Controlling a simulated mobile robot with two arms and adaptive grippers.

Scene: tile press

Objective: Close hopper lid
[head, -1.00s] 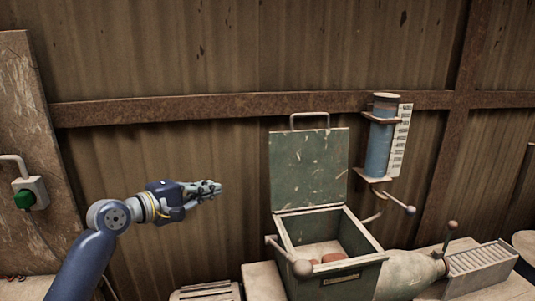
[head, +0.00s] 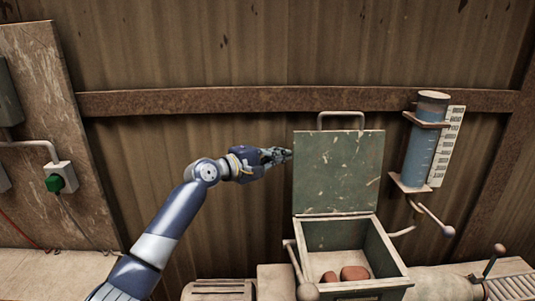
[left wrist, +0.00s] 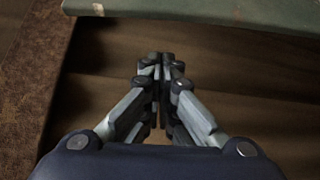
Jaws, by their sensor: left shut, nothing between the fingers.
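The green hopper lid (head: 338,172) stands upright, open, at the back of the hopper (head: 385,250), with a metal handle (head: 341,115) on its top edge. Reddish lumps (head: 354,273) lie in the hopper. My left gripper (head: 288,155) is shut and empty at the left edge of the lid, a little below handle height; I cannot tell whether it touches. In the left wrist view the shut fingers (left wrist: 161,62) point at the corrugated wall, with a green edge of the lid (left wrist: 220,12) across the top. My right gripper is not in view.
A blue liquid cylinder (head: 423,140) with a scale is mounted on the wall right of the lid. Ball-ended levers (head: 447,230) stick out near the hopper.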

